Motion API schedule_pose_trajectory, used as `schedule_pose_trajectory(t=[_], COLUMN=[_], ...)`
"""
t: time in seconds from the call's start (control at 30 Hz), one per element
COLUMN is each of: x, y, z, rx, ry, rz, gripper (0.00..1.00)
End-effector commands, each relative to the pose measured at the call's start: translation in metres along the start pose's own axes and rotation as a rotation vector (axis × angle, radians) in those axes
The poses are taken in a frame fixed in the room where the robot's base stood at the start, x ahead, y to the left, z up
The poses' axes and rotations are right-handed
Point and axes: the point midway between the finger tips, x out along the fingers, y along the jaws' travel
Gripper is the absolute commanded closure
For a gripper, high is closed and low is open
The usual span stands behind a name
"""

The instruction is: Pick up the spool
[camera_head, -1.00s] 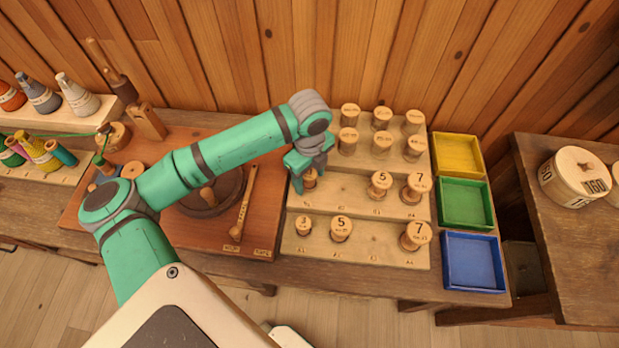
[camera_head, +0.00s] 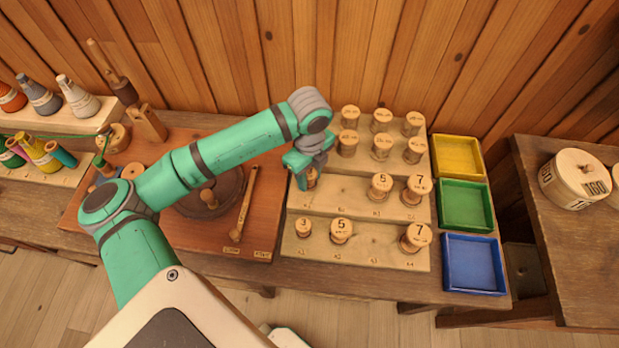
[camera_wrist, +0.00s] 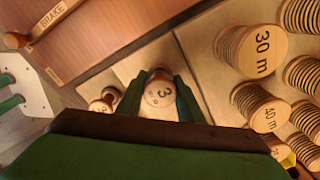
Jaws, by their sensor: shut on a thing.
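My gripper (camera_head: 306,176) is at the left end of the middle step of the wooden rack (camera_head: 340,190). It is shut on a turned wooden spool (camera_wrist: 159,92), whose top is marked 3 in the wrist view. One finger lies on each side of the spool. In the head view only part of this spool (camera_head: 312,178) shows under my gripper. I cannot tell whether its base still touches the step.
More spools stand on the rack: a 5 (camera_head: 380,186) and a 7 (camera_head: 416,189) on the same step, several behind and in front. Yellow (camera_head: 457,156), green (camera_head: 464,205) and blue (camera_head: 472,262) trays lie right. A brown winding board (camera_head: 250,240) lies left.

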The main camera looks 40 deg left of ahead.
Motion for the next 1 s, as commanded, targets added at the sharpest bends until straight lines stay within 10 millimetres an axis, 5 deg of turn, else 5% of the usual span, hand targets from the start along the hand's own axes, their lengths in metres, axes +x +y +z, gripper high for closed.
schedule_pose_trajectory(t=[0.1, 0.4, 0.7, 1.0], x=[-0.02, -0.081, -0.106, -0.115], y=[0.001, 0.056, 0.115, 0.137], z=[0.0, -0.01, -0.022, -0.027], rx=[0.001, 0.0, -0.001, 0.001], ry=[-0.001, -0.002, 0.0, 0.001], rz=[-0.002, -0.003, -0.002, -0.001], gripper=[0.88, 0.88, 0.88, 0.88])
